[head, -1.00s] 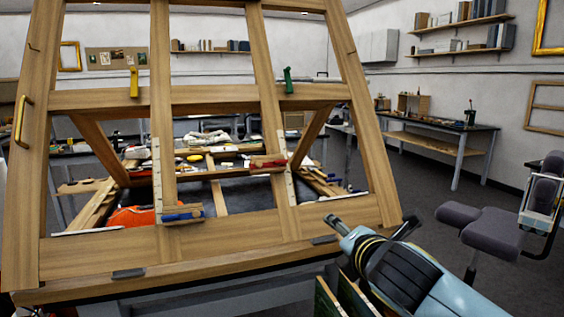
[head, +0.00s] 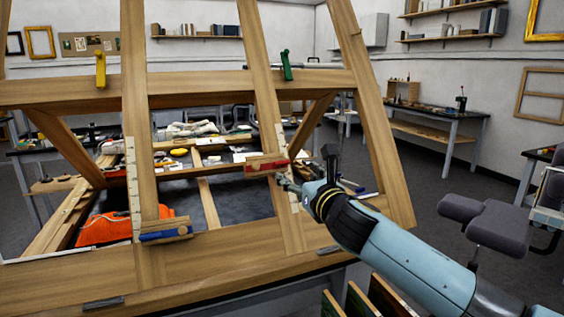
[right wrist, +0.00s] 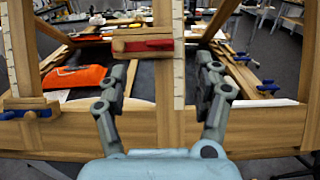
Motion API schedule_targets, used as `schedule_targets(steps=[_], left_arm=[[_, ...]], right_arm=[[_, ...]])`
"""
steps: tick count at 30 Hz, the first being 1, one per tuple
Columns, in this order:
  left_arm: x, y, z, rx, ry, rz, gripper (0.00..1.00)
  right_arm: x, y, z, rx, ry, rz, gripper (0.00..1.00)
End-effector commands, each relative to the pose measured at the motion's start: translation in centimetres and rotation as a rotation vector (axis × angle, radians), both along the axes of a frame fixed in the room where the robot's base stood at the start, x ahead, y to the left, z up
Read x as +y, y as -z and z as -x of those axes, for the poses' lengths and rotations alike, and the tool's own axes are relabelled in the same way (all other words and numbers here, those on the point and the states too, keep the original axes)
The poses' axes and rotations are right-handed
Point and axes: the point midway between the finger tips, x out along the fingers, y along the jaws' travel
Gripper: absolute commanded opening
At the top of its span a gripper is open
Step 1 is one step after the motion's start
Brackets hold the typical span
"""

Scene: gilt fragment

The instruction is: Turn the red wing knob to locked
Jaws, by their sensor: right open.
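The red wing knob (head: 266,171) is on a wooden slider (head: 254,160) at the right upright of the easel-like frame; its wing shape and angle are too small to tell. It also shows in the right wrist view (right wrist: 146,45), at the top middle. My right gripper (head: 303,172) is open and empty, in front of the right upright, close to the knob and just right of it in the head view. In the right wrist view its fingers (right wrist: 162,72) stand either side of the upright, below the knob and apart from it. My left gripper is out of view.
A blue knob (head: 166,235) sits on a lower slider at the left upright. Yellow (head: 100,68) and green (head: 287,65) handles are on the upper crossbar. An orange bag (head: 110,226) lies behind the frame. A dark stool (head: 495,222) stands at right.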

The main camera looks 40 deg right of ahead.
Motion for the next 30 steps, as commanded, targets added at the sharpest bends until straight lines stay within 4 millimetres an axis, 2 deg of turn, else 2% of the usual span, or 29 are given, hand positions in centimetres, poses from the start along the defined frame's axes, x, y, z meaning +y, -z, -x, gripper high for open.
schedule_targets(steps=[3, 6, 10, 13, 18, 25, 30], left_arm=[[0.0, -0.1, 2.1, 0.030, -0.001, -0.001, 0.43], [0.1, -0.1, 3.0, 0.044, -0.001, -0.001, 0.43], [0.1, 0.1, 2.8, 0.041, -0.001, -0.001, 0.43], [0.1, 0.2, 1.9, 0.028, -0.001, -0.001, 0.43], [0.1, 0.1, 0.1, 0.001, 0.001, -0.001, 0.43], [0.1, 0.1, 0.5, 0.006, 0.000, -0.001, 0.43], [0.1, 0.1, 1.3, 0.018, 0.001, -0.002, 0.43]], right_arm=[[-0.6, -0.2, -2.5, -0.002, 0.001, -0.001, 0.67], [-1.1, -0.2, -4.5, -0.003, 0.001, -0.003, 0.67], [-1.5, -0.1, -6.6, -0.002, 0.001, -0.005, 0.67], [-1.8, 0.0, -7.7, -0.001, 0.001, -0.005, 0.67], [-2.0, 0.0, -8.6, -0.001, 0.000, -0.004, 0.67], [-2.0, 0.0, -8.6, -0.001, 0.000, -0.004, 0.67], [-2.0, 0.0, -8.6, -0.001, 0.000, -0.004, 0.45]])
